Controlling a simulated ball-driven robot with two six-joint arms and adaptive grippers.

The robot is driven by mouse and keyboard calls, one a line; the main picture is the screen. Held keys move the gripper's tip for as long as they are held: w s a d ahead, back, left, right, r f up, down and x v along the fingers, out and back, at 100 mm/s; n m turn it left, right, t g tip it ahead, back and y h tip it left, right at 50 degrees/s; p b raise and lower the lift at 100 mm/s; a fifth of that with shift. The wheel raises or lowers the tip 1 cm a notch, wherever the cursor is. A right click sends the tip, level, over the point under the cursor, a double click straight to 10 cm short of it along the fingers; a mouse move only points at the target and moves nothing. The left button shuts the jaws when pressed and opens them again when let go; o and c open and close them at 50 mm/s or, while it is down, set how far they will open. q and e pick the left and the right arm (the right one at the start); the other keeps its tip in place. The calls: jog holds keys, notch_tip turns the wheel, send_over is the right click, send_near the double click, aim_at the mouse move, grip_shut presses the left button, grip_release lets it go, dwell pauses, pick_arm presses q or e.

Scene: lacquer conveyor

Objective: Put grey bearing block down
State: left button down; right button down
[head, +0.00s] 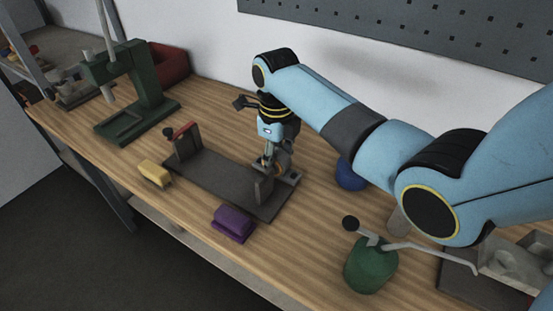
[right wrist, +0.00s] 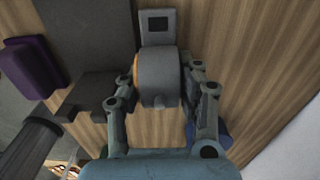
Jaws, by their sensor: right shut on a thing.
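The grey bearing block (head: 290,179) has a flat foot and a rounded housing with a bronze-coloured ring. My right gripper (head: 274,160) points down and is shut on its housing. In the right wrist view the block (right wrist: 157,78) sits between both fingers of the gripper (right wrist: 160,98), its foot with a dark square recess pointing up the picture. The block is beside the right end of a dark fixture plate (head: 208,180), at or just above the bench top. I cannot tell whether its foot touches the wood. My left gripper is not in view.
A purple block (head: 232,223) and a yellow block (head: 154,172) lie near the fixture. A blue object (head: 349,177) and a green rounded object (head: 370,268) stand to the right. A green press (head: 148,85) and red bin (head: 172,65) stand behind left. Bare wooden bench (head: 310,215) lies between.

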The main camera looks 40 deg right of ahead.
jog(key=shift+f, duration=0.3)
jog(key=shift+f, duration=0.1)
jog(key=c, duration=0.9)
grip_release()
